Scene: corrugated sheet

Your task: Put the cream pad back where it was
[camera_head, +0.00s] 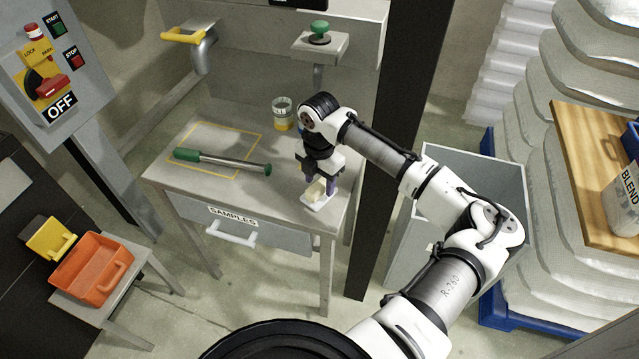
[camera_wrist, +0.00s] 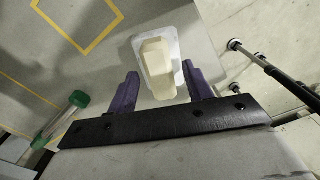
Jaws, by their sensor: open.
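The cream pad (camera_wrist: 157,68) lies in a small white tray (camera_wrist: 171,36) near the right front corner of the grey table. In the head view the pad (camera_head: 315,192) is partly covered by my gripper (camera_head: 321,184), and the white tray (camera_head: 320,204) shows below it. My gripper points down at the pad. In the wrist view my gripper (camera_wrist: 163,84) is open, with one purple finger to the left of the pad and one to the right. The left finger stands apart from the pad; the right one is close to the tray edge, and I cannot tell whether it touches.
A green-ended metal rod (camera_head: 222,162) lies across a yellow outlined rectangle (camera_head: 247,139) on the table. A jar (camera_head: 283,113) stands behind. A dark post (camera_head: 384,150) and a grey bin (camera_head: 470,165) are right of the table. An orange bin (camera_head: 91,268) sits on a stool at left.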

